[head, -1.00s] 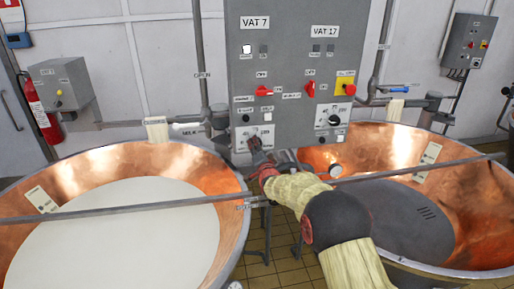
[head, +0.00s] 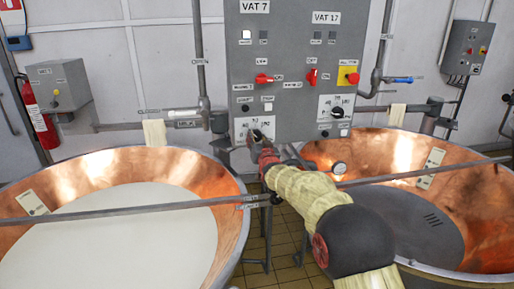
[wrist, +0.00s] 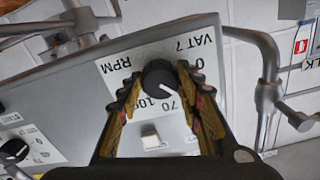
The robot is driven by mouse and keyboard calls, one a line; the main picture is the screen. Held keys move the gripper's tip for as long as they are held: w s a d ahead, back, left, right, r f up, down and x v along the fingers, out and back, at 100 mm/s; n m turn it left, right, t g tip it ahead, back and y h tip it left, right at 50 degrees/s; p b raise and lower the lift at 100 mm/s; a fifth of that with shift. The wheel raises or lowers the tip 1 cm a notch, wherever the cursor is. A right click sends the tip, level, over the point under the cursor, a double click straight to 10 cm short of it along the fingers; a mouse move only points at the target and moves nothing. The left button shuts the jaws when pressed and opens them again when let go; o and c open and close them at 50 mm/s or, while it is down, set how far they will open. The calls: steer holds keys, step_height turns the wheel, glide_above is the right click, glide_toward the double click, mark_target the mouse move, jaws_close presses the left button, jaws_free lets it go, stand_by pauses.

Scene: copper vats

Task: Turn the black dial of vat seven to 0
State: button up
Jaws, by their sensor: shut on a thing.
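The black dial of vat seven (wrist: 159,76) sits on a white plate marked VAT 7 and RPM, upside down in the wrist view. Its white pointer line points to the lower right, toward the printed 70, and away from the 0 at the right. My gripper (wrist: 160,84) is shut on the dial, with one finger on each side. In the head view my gripper (head: 260,141) reaches the bottom left of the grey control panel (head: 296,75) and hides most of the dial. The VAT 7 label (head: 255,7) is at the panel's top left.
A similar dial for vat 17 (head: 336,112) is on the panel's right side. Red switches (head: 263,78) sit above. Two copper vats stand below; the left vat (head: 90,178) holds white liquid. Metal bars (head: 120,209) cross over them, and my arm passes over the right vat.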

steer(key=n+b, duration=0.1)
steer(key=n, duration=0.1)
steer(key=n+b, duration=0.2)
steer(key=shift+f+n, duration=0.2)
steer(key=shift+n, duration=0.1)
steer(key=n+b, duration=0.2)
steer(key=n, duration=0.2)
steer(key=shift+r+n, duration=0.1)
steer(key=shift+n, duration=0.2)
steer(key=o, duration=1)
steer(key=shift+o, duration=0.8)
steer(key=shift+r, duration=0.1)
steer(key=v, duration=1.2)
